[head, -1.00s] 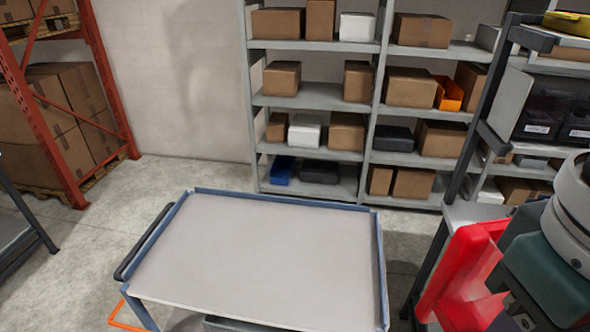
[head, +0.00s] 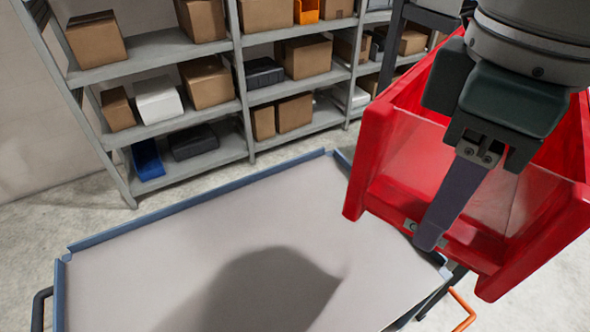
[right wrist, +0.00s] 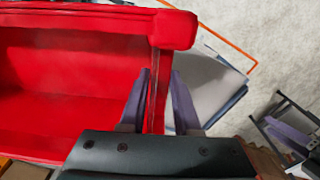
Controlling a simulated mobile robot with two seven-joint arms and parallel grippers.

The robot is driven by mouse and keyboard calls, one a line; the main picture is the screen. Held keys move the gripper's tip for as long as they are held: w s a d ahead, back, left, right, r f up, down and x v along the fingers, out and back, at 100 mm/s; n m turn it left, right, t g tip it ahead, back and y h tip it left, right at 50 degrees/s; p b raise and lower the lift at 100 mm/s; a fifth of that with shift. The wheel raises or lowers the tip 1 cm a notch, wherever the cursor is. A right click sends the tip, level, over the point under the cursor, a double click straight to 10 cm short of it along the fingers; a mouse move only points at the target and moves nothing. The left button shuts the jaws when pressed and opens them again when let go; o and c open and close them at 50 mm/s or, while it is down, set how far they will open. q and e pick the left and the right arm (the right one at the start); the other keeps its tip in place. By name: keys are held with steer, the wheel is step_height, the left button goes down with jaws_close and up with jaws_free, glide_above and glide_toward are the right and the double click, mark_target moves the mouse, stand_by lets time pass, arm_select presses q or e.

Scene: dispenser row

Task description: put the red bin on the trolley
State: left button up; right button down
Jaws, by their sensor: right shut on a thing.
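My right gripper (head: 435,235) is shut on a wall of the bin. In the right wrist view the two fingers (right wrist: 158,105) stand on either side of the bin's wall, and the red bin (right wrist: 70,70) fills the left. The trolley has a bare grey top with a blue rim, and nothing stands on it. The trolley's corner also shows in the right wrist view (right wrist: 210,85).
A grey shelf rack (head: 245,95) with cardboard boxes and small bins stands behind the trolley. A black trolley handle (head: 40,308) is at the lower left. The floor at left is clear.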

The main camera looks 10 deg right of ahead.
arm_select(q)
step_height(320, 180, down, 27)
steer(key=b, duration=2.4)
steer(key=shift+d+f, duration=0.1)
steer(key=shift+d, duration=0.05)
arm_select(e)
steer(key=w+a+f+n, duration=0.1)
steer(key=f+n, duration=0.3)
steer(key=f, duration=0.8)
steer(key=w+a+f+n, duration=0.1)
steer(key=w+f+n, duration=0.2)
steer(key=f, duration=0.9)
steer(key=w+a+f+n, duration=0.1)
steer(key=f+n, duration=0.5)
steer(key=f, duration=0.6)
steer(key=shift+w+a+f+n, duration=0.3)
steer(key=shift+w+a, duration=0.1)
steer(key=shift+a, duration=0.1)
steer(key=c, duration=0.6)
jaws_free()
arm_select(q)
steer(key=shift+r+p, duration=0.75)
arm_select(e)
step_height(320, 180, up, 12)
steer(key=shift+s+r, duration=0.1)
